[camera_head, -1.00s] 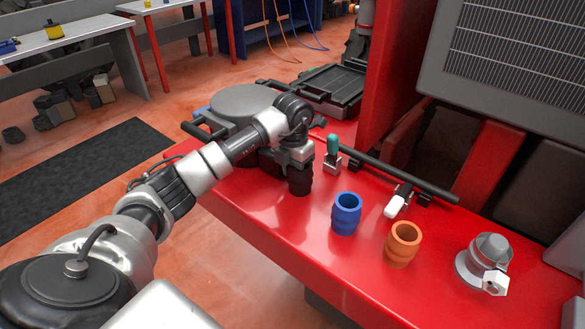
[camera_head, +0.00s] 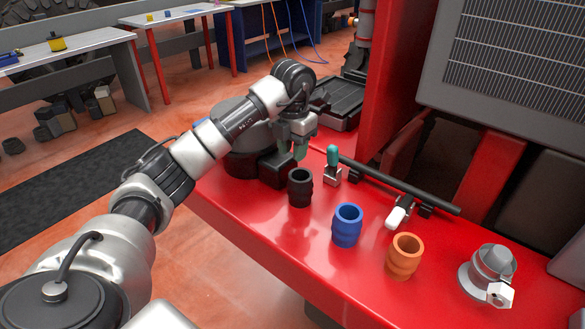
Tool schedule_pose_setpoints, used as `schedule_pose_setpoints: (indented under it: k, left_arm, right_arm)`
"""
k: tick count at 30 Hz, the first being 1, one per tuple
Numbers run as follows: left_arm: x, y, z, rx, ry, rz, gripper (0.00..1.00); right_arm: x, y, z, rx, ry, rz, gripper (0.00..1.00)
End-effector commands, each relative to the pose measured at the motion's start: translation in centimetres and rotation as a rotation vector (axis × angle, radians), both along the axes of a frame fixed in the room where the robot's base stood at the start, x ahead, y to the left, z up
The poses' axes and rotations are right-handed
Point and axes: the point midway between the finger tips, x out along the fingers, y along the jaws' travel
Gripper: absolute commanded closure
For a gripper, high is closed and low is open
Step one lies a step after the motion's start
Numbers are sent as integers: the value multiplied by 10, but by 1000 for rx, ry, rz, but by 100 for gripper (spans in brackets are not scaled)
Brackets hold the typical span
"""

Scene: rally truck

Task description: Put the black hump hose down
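The black hump hose (camera_head: 300,187) stands upright on the red surface (camera_head: 262,222), its open top showing. The blue hump hose (camera_head: 347,226) and the orange hump hose (camera_head: 403,257) stand to its right, in a row toward the front. My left gripper (camera_head: 296,152) is just above and behind the black hose, apart from it. It looks open, with nothing in it, though its fingers are small and partly hidden. My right gripper is not in view.
A green-handled clamp (camera_head: 333,166) and a black bar (camera_head: 400,184) with a white-handled clamp (camera_head: 398,213) lie behind the hoses. A grey metal fitting (camera_head: 490,270) stands at right. A dark round part (camera_head: 246,160) is left of the black hose.

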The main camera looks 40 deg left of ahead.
Motion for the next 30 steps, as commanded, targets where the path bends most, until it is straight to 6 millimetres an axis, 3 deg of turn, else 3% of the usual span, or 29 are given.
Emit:
schedule_pose_setpoints:
  k: [3, 7, 30]
  left_arm:
    - [0, 1, 17, 2, 0, 2, 66]
    - [0, 0, 24, 0, 1, 1, 66]
    - [0, 0, 25, 0, 2, 1, 66]
  right_arm:
    - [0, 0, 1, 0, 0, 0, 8]
    - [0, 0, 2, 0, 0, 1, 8]
    - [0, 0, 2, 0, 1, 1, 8]
